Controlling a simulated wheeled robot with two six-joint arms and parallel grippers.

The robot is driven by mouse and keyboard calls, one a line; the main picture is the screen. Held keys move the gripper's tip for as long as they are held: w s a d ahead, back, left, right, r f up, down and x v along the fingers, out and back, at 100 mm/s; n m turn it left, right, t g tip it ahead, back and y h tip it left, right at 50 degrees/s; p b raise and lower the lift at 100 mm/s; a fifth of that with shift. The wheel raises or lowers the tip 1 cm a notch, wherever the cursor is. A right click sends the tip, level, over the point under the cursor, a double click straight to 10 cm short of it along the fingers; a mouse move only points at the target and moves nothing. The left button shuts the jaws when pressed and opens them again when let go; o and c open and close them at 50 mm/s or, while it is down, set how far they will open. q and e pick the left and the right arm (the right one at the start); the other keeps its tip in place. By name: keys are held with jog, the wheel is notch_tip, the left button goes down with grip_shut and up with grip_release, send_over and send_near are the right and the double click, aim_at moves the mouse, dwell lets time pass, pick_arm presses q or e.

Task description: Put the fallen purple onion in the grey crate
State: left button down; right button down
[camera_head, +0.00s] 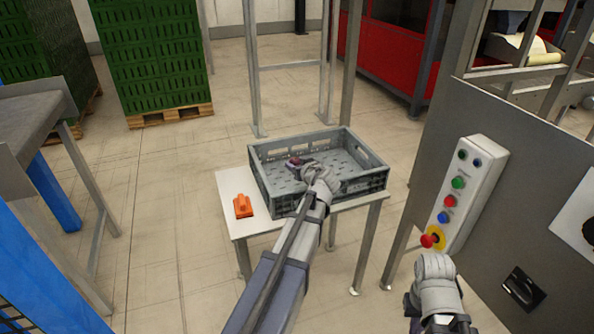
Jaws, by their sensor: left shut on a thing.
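The grey crate (372,181) stands on a small white table in the middle of the head view. Its floor looks empty apart from what my left gripper holds. My left gripper (304,167) reaches over the crate's near wall and is shut on the purple onion (295,161). The onion shows as a small dark purple shape at the gripper's tip, over the crate's left part. I cannot tell whether it touches the crate floor. My right arm's end (437,285) is at the lower right, in front of the control panel; its fingers are not clearly visible.
An orange object (243,206) lies on the white table (232,183) left of the crate. A control box (470,185) with coloured buttons and a red knob is on the grey panel at right. Green crates (155,60) are stacked at the back left. Floor left of the table is clear.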

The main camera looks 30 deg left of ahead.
pick_arm(q)
jog(key=shift+r, duration=0.1)
jog(key=shift+f+b, duration=0.5)
jog(key=shift+f, duration=0.15)
jog(key=shift+c, duration=1.4)
grip_release()
jog(key=shift+s, duration=0.1)
jog(key=shift+r+p, duration=0.55)
jog(key=shift+p, duration=0.05)
jog(key=p+v, duration=0.4)
jog(key=v, duration=0.8)
jog(key=shift+p, duration=0.3)
